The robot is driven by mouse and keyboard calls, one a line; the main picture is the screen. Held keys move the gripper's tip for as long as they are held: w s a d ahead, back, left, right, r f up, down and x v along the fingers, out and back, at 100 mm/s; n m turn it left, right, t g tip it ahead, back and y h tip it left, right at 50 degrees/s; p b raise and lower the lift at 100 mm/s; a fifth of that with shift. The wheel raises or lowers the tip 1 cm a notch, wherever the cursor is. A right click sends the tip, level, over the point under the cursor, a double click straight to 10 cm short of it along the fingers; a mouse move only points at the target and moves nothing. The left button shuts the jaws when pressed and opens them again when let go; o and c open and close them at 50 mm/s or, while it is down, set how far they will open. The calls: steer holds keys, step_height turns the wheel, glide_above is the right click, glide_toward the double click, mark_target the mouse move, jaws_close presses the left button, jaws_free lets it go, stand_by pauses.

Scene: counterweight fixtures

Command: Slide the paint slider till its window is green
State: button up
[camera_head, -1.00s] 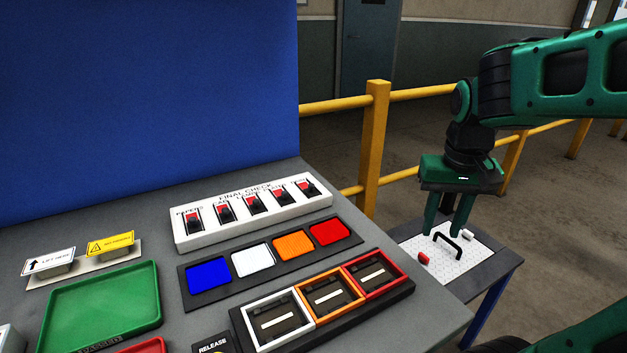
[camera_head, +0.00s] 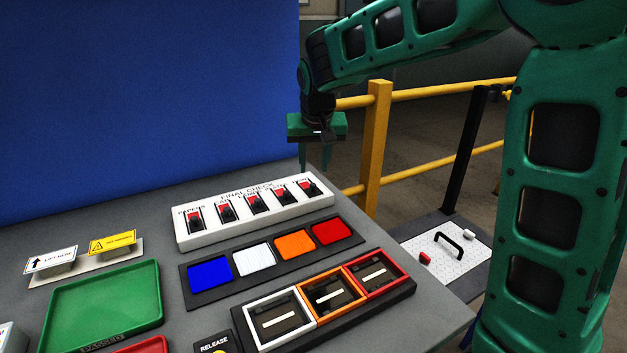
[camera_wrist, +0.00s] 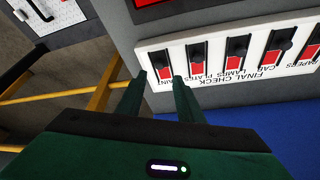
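The white FINAL CHECK panel (camera_head: 262,218) holds a row of sliders with black knobs and red windows. The paint slider (camera_head: 308,187) is the rightmost in the head view, and its window shows red. In the wrist view the paint slider (camera_wrist: 163,65) appears between my fingertips, its window red. My gripper (camera_head: 315,166) is open and empty, pointing down above and behind the panel's right end. In the wrist view my gripper (camera_wrist: 160,76) has its two fingers apart. I cannot tell exactly how high they are above the knob.
In front of the panel lie a strip of coloured squares (camera_head: 187,293) and a black tray with three framed bays (camera_head: 247,338). A blue wall (camera_head: 140,90) rises behind. A yellow railing (camera_head: 377,150) and a side table with a black handle (camera_head: 437,275) are at right.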

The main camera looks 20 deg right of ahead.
mark_target(313, 184)
steer(key=x, duration=0.7)
steer(key=shift+r, duration=0.1)
steer(key=shift+c, duration=0.4)
